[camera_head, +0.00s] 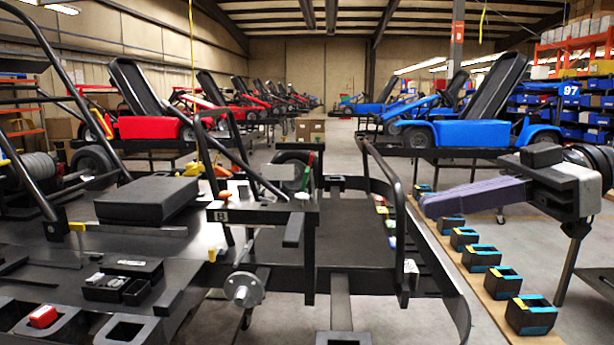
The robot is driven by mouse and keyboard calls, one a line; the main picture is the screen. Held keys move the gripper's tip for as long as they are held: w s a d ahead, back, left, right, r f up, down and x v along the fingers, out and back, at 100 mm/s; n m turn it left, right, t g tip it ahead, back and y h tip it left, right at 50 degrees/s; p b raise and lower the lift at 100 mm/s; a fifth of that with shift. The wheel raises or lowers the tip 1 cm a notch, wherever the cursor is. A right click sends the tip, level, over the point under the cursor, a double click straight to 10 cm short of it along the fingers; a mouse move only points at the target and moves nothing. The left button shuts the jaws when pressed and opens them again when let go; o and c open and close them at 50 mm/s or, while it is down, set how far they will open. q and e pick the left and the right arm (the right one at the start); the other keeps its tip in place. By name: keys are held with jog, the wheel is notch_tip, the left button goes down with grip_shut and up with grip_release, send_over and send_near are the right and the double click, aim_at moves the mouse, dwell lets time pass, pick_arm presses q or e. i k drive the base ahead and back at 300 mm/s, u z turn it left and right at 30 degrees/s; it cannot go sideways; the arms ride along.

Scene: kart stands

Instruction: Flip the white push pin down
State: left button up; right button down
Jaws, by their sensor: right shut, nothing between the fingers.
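A small white piece (410,267) sits low at the right side of the kart stand (345,235), beside the black rail. It looks like a push pin, but it is too small to tell whether it is up or down. Another white piece (302,196) is on the stand's middle bracket. My right gripper (428,206) comes in from the right with its purple fingers pointing left. It is shut and empty, above and apart from the white piece on the right side. My left gripper is not in view.
The stand's black tube (400,195) curves up just left of my right gripper. Several black, blue and yellow bins (481,258) line a board on the floor at right. A black box (147,199) lies on the left platform. Red and blue karts stand behind.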

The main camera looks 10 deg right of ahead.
aim_at(301, 197)
jog(key=i, duration=0.95)
